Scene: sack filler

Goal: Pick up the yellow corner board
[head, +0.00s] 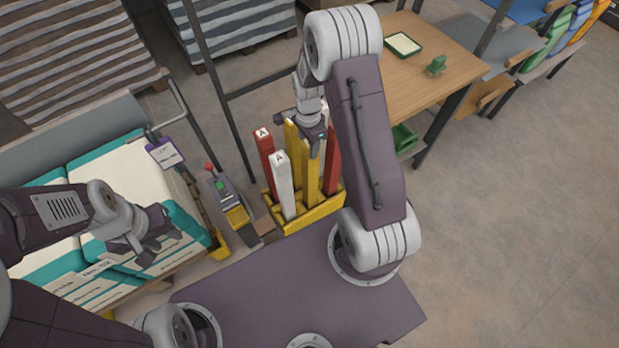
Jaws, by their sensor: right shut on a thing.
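A yellow corner board (311,178) stands upright in a yellow holder (312,218) in the middle of the head view. My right gripper (313,143) reaches down from above and is shut on the top of this yellow board. Its fingertips are partly hidden by the gripper body. Another yellow board (293,140) stands just behind and to the left. My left gripper (157,247) is open and empty above the sacks at the left.
Red boards (264,150) and white boards (284,185) stand close around the yellow ones. A small device with a red knob (222,187) is left of the holder. Sacks (130,190) fill the left, and a wooden table (410,75) stands behind right.

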